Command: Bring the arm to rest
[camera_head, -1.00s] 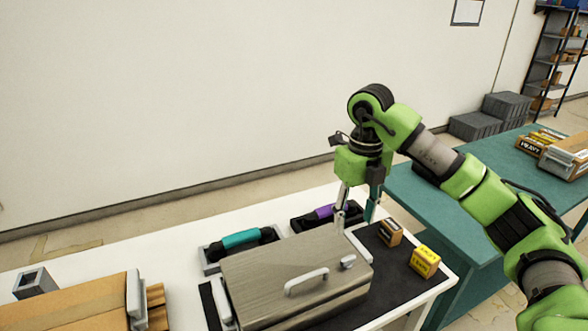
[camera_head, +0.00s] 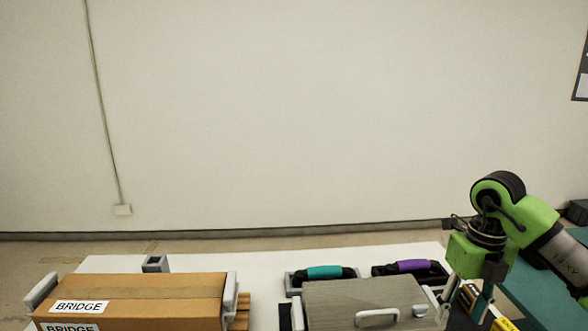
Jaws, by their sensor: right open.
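My right arm comes in from the right edge, green and grey. Its gripper (camera_head: 466,304) points down just right of the grey wood-grain case (camera_head: 350,297), with its fingers apart and nothing seen between them. The lower fingertips run close to the picture's bottom edge. A teal-gripped handset (camera_head: 324,272) lies in a grey cradle behind the case. A purple-gripped handset (camera_head: 412,266) lies in a cradle to its right, left of the gripper. My left gripper is not in view.
A cardboard box marked BRIDGE (camera_head: 140,297) stands at the left of the white table (camera_head: 215,262). A small grey open block (camera_head: 155,263) sits behind it. Yellow boxes (camera_head: 503,325) show beside the fingers. A teal table (camera_head: 540,290) is at right. Bare wall fills the back.

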